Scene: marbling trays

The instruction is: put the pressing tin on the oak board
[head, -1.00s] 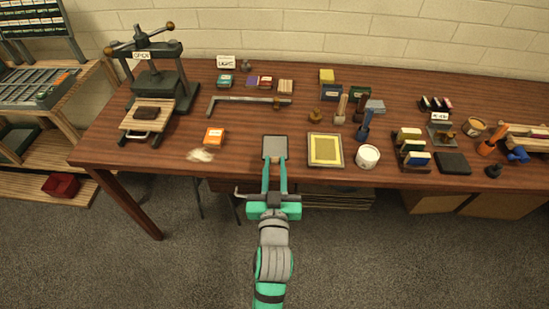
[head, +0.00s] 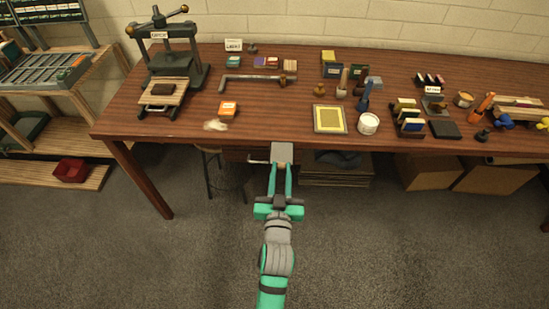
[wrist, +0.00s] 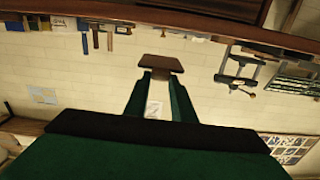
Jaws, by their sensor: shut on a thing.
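In the wrist view the tin (wrist: 161,64) looks dark brown between the fingertips.
The iron press (head: 182,60) stands at the back left. The tabletop (head: 275,115) between box and pad is clear. A stool (head: 224,172) stands below.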

